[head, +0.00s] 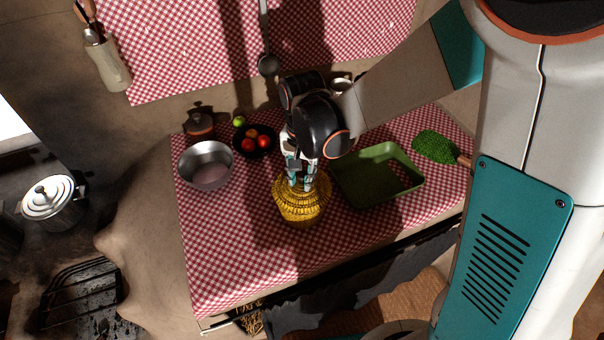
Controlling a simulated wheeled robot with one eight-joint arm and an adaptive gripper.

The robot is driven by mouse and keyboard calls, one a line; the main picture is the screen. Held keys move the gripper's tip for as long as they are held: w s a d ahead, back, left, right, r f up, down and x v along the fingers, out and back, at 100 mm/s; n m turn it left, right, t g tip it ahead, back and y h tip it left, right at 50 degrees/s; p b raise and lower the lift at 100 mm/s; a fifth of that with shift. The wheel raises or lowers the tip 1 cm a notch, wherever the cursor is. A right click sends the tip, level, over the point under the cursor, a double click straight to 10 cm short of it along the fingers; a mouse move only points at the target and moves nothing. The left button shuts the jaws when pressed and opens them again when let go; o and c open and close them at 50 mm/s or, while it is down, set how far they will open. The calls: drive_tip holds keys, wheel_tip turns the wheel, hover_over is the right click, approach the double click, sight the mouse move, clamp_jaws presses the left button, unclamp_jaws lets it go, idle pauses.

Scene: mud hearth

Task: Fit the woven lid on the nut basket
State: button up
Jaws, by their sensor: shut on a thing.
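A yellow woven basket (300,212) stands upright on the checked cloth in the middle of the counter. A yellow woven lid (315,186) is at the top of the basket, directly under my gripper. My gripper (300,184) points down and is shut on the lid at its middle. The lid and basket look the same colour, so I cannot tell whether the lid is seated or slightly above the rim. The nuts are hidden.
A green tray (408,190) stands close to the right of the basket. A metal bowl (206,166) and a dark bowl of fruit (241,146) are to the left and behind. A green brush-like thing (436,147) lies at the right. The cloth (228,260) in front is clear.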

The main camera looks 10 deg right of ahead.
drive_tip(key=shift+f+b, duration=0.7)
idle(1.2)
drive_tip(key=o, duration=1)
drive_tip(key=shift+o, duration=0.7)
drive_tip(key=o, duration=0.4)
drive_tip(key=shift+r, duration=0.1)
drive_tip(key=shift+r+p, duration=2.45)
drive_tip(key=shift+r, duration=1)
